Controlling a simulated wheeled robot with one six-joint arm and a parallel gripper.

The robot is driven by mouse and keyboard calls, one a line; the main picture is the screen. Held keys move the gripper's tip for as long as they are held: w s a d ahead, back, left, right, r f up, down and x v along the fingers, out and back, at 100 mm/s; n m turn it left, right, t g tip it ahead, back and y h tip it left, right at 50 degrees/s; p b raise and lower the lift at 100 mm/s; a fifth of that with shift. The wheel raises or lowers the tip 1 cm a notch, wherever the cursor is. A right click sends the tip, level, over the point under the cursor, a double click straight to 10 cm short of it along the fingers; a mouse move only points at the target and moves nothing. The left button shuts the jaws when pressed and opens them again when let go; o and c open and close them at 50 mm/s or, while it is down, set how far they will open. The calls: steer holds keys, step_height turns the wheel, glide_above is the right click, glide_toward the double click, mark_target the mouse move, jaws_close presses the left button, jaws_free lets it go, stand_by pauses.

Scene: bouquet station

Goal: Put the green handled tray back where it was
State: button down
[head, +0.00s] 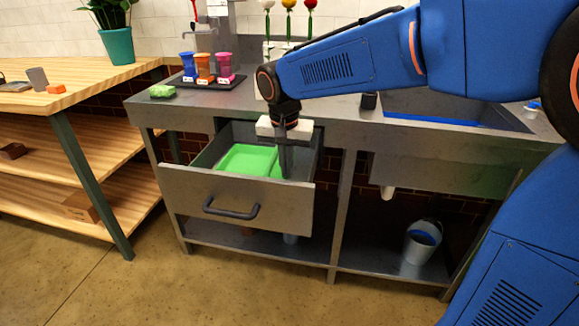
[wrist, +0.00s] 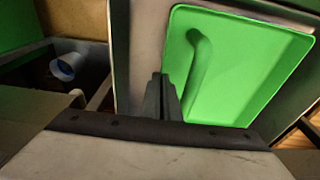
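The green handled tray (head: 248,158) lies in the open metal drawer (head: 235,200) under the counter. It also shows in the wrist view (wrist: 245,65), with its raised green handle (wrist: 198,65) running along its left part. My gripper (head: 284,172) points down into the drawer at the tray's right end. In the wrist view my gripper (wrist: 161,85) has its fingers close together, beside the tray's left edge and the handle's lower end. I see nothing between the fingers, and I cannot tell whether they touch the tray.
Colored cups stand on a black tray (head: 203,82) on the counter, with a green sponge (head: 162,91) at left. A sink (head: 455,109) is at right, a bucket (head: 421,242) on the lower shelf. A wooden table (head: 75,92) stands left; floor in front is clear.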

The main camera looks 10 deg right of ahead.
steer(key=shift+f, duration=0.5)
steer(key=w, duration=0.1)
steer(key=w+d, duration=0.1)
steer(key=w+f, duration=0.1)
steer(key=shift+w+d, duration=0.2)
steer(key=shift+w, duration=0.2)
steer(key=shift+f, duration=0.1)
steer(key=c, duration=2.5)
jaws_free()
steer(key=shift+f, duration=0.15)
steer(key=o, duration=0.5)
